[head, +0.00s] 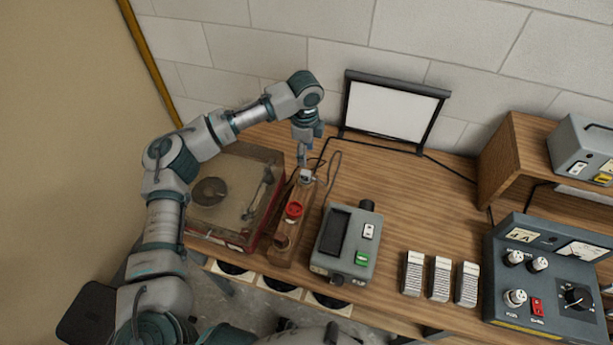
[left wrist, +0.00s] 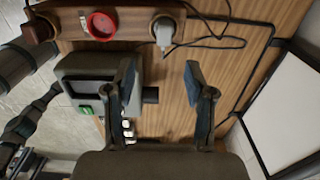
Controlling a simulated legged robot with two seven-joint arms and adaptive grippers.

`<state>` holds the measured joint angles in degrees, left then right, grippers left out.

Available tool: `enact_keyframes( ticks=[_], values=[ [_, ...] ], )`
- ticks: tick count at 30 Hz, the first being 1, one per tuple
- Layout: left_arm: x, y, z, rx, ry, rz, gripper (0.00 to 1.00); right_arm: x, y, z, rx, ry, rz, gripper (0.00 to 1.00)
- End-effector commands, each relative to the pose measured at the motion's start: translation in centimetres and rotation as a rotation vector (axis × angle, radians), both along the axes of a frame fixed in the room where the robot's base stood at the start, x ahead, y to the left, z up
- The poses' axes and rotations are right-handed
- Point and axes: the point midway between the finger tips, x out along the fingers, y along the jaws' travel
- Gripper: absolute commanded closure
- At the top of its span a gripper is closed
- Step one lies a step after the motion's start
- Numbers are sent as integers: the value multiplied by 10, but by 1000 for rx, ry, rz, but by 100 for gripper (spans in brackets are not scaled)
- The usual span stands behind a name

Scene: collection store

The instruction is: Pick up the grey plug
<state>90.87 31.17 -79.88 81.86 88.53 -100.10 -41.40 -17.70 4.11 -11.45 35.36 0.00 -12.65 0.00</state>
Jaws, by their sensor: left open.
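The grey plug (head: 306,176) sits in a round socket at the far end of a narrow wooden block (head: 283,246). In the left wrist view the plug (left wrist: 164,32) is near the top, with a dark cord running off to the right. My left gripper (head: 305,152) points down close to the plug in the head view. In the left wrist view its two fingers (left wrist: 160,82) are apart, with nothing between them, and the plug lies beyond the fingertips. The exact gap between plug and fingers is hard to tell. My right gripper is not in view.
A red round part (head: 294,209) stands on the block near the plug. A record player (head: 225,200) is left of the block, and a grey device (head: 347,243) is right of it. A framed white panel (head: 392,108) stands behind. Bare tabletop (head: 425,205) lies to the right.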

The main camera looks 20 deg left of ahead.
Motion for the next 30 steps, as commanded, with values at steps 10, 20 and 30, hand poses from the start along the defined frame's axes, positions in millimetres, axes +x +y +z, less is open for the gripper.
enact_keyframes(
  ticks=[10, 20, 30],
  values=[
    [1, 1, -59, -1, 0, 1, 46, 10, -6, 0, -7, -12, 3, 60],
    [5, 0, -100, 0, 2, 0, 46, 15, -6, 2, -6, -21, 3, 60],
    [4, 0, -114, -1, 0, 0, 46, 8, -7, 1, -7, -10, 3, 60]
  ],
)
